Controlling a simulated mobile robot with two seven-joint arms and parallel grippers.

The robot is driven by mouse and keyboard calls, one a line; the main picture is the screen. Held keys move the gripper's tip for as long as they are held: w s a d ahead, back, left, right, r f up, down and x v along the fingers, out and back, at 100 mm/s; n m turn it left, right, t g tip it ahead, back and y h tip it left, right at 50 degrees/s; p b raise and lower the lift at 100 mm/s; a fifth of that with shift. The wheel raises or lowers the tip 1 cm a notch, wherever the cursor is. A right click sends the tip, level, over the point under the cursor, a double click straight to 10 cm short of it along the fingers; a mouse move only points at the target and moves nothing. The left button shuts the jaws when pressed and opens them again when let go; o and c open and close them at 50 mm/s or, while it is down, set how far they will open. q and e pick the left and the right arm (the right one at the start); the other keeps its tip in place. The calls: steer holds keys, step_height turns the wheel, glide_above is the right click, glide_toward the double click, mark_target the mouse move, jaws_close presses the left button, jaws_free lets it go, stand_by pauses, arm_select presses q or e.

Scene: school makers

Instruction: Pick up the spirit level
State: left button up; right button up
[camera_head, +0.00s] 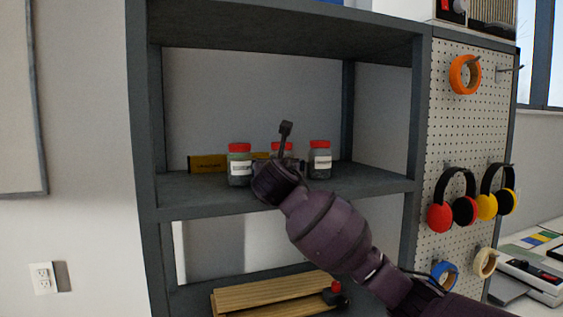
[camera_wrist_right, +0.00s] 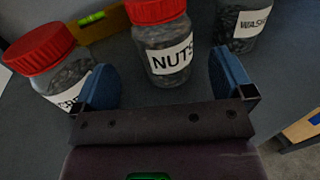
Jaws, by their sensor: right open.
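The spirit level is a yellow bar (camera_head: 207,162) lying at the back of the middle shelf, behind the jars. The jars hide part of it in the head view. In the right wrist view its yellow body with a green vial (camera_wrist_right: 92,18) shows at the top left, behind the jars. My right gripper (camera_wrist_right: 165,78) is open and empty at the front of the shelf. The jar labelled NUTS (camera_wrist_right: 163,55) stands ahead of the gap between its fingers, in front of the level. In the head view the wrist hides most of the right gripper (camera_head: 278,166). My left gripper is not in view.
Red-lidded jars stand left (camera_head: 239,167) and right (camera_head: 320,160) of the NUTS jar. The left jar is close to my left-hand finger in the wrist view. The grey shelf board (camera_head: 190,192) is clear at both ends. Wooden boards (camera_head: 270,295) lie on the shelf below.

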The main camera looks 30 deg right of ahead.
steer(key=shift+r+p+x, duration=0.1)
steer(key=shift+p+x, duration=0.3)
steer(key=shift+x, duration=0.85)
steer(key=shift+r+p+x, duration=0.15)
steer(key=shift+p+x, duration=0.2)
steer(key=shift+x, duration=0.95)
steer(key=shift+s+d, duration=0.1)
steer(key=shift+d, duration=0.05)
steer(key=c, duration=1.1)
steer(key=shift+c, duration=0.7)
steer(key=shift+r, duration=0.15)
